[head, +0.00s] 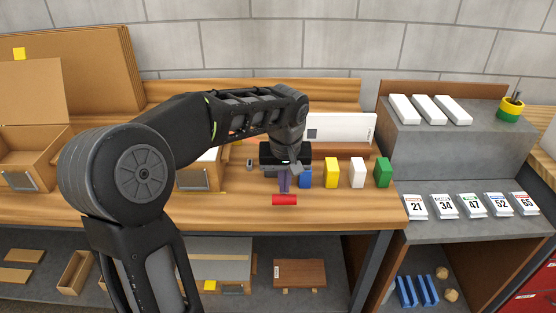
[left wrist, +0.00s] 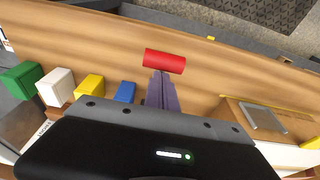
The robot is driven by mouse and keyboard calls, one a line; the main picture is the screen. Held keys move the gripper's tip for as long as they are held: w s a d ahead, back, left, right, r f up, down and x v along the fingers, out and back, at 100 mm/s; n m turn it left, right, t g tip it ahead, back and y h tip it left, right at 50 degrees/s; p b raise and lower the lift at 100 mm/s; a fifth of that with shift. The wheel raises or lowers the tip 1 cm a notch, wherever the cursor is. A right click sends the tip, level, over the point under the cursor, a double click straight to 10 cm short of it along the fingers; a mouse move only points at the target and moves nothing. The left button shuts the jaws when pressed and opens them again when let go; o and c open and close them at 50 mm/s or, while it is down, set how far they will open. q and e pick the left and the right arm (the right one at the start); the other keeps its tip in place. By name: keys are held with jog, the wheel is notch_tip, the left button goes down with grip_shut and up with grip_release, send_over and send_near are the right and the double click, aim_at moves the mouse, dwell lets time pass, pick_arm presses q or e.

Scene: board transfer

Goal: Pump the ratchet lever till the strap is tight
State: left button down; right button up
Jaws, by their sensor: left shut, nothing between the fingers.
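A red cylinder (head: 284,199), which looks like the lever's handle, lies crosswise near the front of the bench. It also shows in the left wrist view (left wrist: 165,62). My left gripper (head: 284,190) is over the bench just behind the red cylinder, with its purple fingers shut together and empty. In the left wrist view the fingertips (left wrist: 160,76) point at the cylinder and overlap its lower edge; I cannot tell whether they touch it. The ratchet body and strap are not clearly seen, and my arm and gripper cover that area. My right gripper is not in view.
Blue (head: 305,179), yellow (head: 331,173), white (head: 357,173) and green (head: 383,173) blocks stand in a row right of the gripper. A wooden box (head: 193,180) with a grey plate is to its left. Bare bench lies right of the red cylinder.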

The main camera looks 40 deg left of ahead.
pick_arm(q)
jog(key=shift+p+v, duration=0.65)
jog(key=shift+v, duration=0.4)
jog(key=w+a+p+v, duration=0.1)
jog(key=p+v, duration=0.4)
jog(key=v, duration=0.2)
jog(key=shift+r, duration=0.55)
jog(key=shift+w, duration=0.1)
jog(key=p+v, duration=0.3)
jog(key=shift+w+a+r, duration=0.1)
jog(key=shift+w, duration=0.2)
